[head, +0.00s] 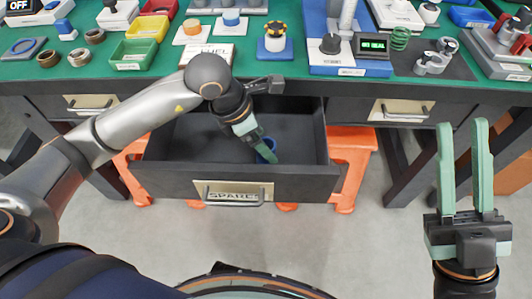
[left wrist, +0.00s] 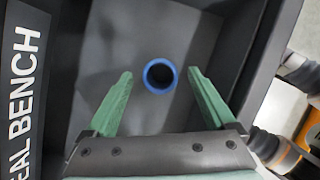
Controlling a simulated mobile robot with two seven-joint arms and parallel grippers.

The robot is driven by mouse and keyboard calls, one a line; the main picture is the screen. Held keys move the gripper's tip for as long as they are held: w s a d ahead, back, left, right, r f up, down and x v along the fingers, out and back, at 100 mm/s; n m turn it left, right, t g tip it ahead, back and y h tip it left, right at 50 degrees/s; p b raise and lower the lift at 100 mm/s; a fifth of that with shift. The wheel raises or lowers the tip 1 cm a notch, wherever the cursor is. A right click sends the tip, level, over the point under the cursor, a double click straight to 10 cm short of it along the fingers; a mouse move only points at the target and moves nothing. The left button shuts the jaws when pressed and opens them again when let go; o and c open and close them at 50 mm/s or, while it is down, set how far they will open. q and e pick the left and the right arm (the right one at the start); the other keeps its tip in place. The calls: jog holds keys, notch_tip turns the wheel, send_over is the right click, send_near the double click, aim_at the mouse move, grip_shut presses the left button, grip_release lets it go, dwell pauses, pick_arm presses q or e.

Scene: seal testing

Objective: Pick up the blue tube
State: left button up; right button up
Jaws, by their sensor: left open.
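The blue tube (head: 266,151) stands in the open drawer (head: 180,180) under the bench, partly hidden by my left gripper in the head view. In the left wrist view the blue tube (left wrist: 160,76) shows end-on as a blue ring with a dark inside. My left gripper (head: 268,157) reaches down into the drawer. In the left wrist view its green fingers (left wrist: 160,80) are spread, one on each side of the tube and apart from it. My right gripper (head: 462,124) is open and empty, raised in front of the bench at the right.
The green bench top (head: 120,72) above the drawer is crowded with coloured bins, rings and test fixtures. A closed drawer (head: 400,108) is at the right. An orange stool (head: 350,160) stands behind the open drawer. The drawer floor around the tube looks clear.

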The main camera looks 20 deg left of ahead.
pick_arm(q)
jog(key=shift+x, duration=1.1)
jog(key=shift+r, duration=0.1)
grip_shut()
